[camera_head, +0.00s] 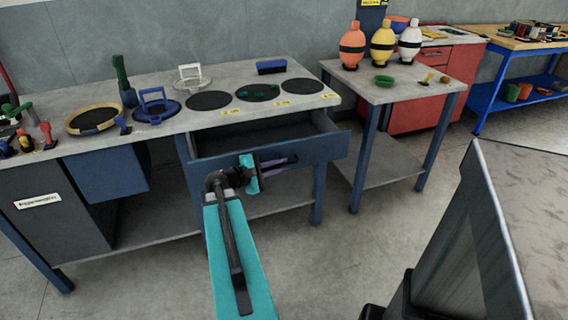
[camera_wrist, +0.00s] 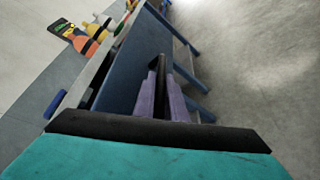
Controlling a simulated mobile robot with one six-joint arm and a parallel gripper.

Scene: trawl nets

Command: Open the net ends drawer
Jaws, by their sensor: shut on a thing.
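The blue drawer (camera_head: 335,146) under the grey workbench is pulled partly out, and its dark inside shows behind the front panel. My gripper (camera_head: 292,159) is at the drawer front in the head view, with its purple fingers against the panel. In the wrist view my gripper (camera_wrist: 160,68) is shut on a dark handle (camera_wrist: 154,63) on the blue drawer front (camera_wrist: 127,70). The fingers hide most of the handle. No label can be read on the drawer front.
The workbench top (camera_head: 225,115) holds dark discs, rings and tools. A second blue drawer (camera_head: 105,170) hangs to the left. A side table (camera_head: 425,88) with coloured floats stands to the right. A grey metal block (camera_head: 500,220) rises at the near right. The floor before the drawer is clear.

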